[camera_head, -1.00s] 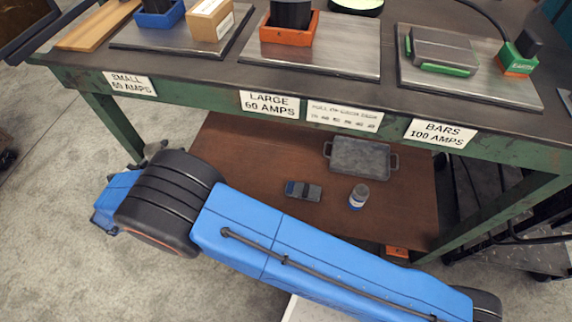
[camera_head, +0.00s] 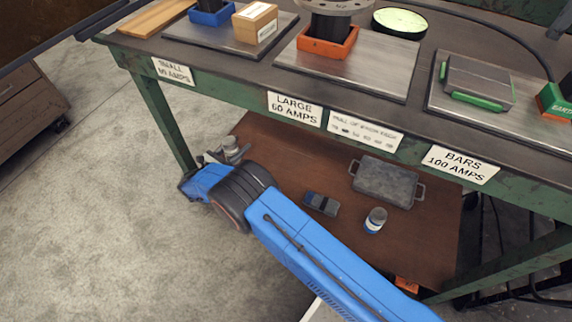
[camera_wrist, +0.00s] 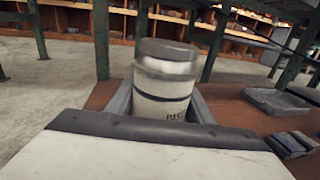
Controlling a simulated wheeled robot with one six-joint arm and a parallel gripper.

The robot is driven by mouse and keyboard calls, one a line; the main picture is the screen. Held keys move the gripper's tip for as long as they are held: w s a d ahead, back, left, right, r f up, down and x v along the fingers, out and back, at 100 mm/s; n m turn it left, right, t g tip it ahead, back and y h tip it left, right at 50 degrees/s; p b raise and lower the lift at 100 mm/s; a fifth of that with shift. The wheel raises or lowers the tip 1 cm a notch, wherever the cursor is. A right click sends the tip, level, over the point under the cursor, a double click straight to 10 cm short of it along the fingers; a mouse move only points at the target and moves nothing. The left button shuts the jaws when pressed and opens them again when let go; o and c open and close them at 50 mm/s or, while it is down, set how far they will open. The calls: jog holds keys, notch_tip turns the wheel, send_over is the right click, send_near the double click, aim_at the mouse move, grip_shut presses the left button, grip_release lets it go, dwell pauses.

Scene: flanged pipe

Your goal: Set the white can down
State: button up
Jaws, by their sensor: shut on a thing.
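My gripper (camera_head: 222,157) is shut on the white can (camera_wrist: 163,88), which has a grey lid, a dark band and partly readable dark lettering. The can stands roughly upright between the two grey fingers (camera_wrist: 205,108) in the wrist view. In the head view the can (camera_head: 231,145) shows small, near the left end of the brown lower shelf (camera_head: 290,150). The can's bottom is hidden by my gripper, so I cannot tell whether it touches anything.
On the lower shelf are a grey tray with handles (camera_head: 387,181), a dark blue-grey device (camera_head: 321,204) and a white-and-blue can (camera_head: 375,220). A green table leg (camera_head: 165,120) stands just left of my gripper. The shelf's left part looks clear.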

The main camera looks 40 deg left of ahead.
jog(key=shift+f, duration=0.1)
jog(key=shift+f, duration=4.85)
jog(key=o, duration=1.3)
jog(key=shift+f, duration=0.15)
jog(key=shift+s, duration=0.3)
jog(key=s, duration=1.1)
jog(key=shift+s+d, duration=0.2)
jog(key=shift+d, duration=0.05)
